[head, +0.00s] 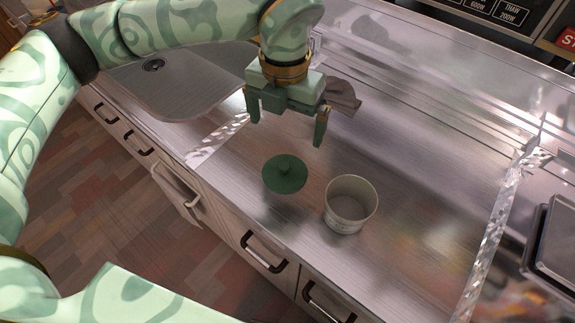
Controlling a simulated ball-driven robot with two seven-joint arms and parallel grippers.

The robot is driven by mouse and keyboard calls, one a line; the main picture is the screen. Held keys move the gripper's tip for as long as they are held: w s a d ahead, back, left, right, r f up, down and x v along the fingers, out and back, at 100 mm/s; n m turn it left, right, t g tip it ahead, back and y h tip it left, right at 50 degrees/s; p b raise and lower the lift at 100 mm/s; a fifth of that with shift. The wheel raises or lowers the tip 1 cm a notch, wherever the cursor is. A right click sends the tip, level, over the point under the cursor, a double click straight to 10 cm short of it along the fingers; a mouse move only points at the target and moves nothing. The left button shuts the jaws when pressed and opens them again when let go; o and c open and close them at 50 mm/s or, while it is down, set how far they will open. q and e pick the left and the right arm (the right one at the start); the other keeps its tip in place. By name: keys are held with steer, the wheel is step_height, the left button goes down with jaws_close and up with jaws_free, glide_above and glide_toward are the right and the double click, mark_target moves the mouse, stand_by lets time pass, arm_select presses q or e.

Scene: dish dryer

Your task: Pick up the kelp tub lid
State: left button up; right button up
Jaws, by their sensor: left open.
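The kelp tub lid (285,175) is a round dark green disc with a small knob on top. It is on the steel counter in the middle of the head view, knob up. A pale, open round tub (350,204) stands upright just to its right, apart from it. My left gripper (285,128) is open and empty above and behind the lid, its two fingers pointing down. It is not touching the lid. My right gripper is not in view.
A sink basin (180,85) is at the upper left of the steel counter (420,160). A crumpled grey-brown cloth-like thing (343,95) lies behind my left gripper. A dark-topped metal object (557,245) is at the right edge. The counter's front edge is close to the lid.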

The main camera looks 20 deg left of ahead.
arm_select(q)
steer(key=b, duration=0.2)
glide_above(286, 163)
step_height(286, 163, down, 6)
steer(key=shift+w+f, duration=0.15)
steer(key=shift+f, duration=0.45)
step_height(286, 163, down, 5)
steer(key=b, duration=0.2)
steer(key=shift+f+b, duration=0.15)
steer(key=shift+b, duration=0.15)
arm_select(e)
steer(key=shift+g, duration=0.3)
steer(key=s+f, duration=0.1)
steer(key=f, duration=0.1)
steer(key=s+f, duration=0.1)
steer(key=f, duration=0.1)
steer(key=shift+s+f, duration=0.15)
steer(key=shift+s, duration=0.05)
arm_select(q)
steer(key=c, duration=0.8)
